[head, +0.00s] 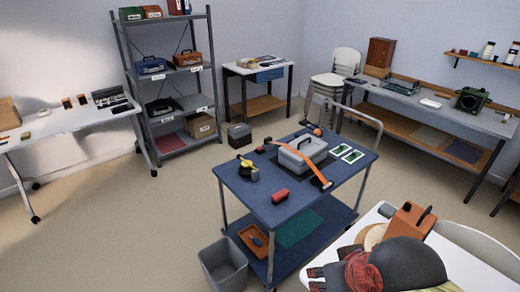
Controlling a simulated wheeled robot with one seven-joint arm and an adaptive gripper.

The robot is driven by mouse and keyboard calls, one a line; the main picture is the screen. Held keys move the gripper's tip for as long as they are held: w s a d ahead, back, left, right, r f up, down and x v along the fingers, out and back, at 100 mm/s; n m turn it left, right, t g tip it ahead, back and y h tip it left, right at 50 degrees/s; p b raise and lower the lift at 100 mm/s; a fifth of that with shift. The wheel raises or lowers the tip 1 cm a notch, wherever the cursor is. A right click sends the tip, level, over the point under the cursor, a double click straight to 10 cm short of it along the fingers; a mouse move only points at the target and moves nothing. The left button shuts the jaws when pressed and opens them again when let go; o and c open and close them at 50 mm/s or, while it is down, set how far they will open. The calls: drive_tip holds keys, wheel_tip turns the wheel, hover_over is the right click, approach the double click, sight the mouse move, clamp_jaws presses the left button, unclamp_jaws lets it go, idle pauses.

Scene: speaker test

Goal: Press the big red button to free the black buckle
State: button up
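A blue-topped cart (328,195) stands in the middle of the room. On it is a light grey case (290,160) with a dark handle, and an orange strap (315,174) runs across it. The strap has a small dark piece near its front end (326,185), too small to tell whether it is the black buckle. A small red block (280,195) lies near the cart's front edge; I cannot tell whether it is the red button. A yellow and black object (248,168) sits at the cart's left. I cannot make out my gripper in this view.
A grey bin (223,267) stands by the cart's front left. Shelves and benches line the walls. Floor left of the cart is clear.

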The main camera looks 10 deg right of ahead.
clamp_jaws()
idle(1.6)
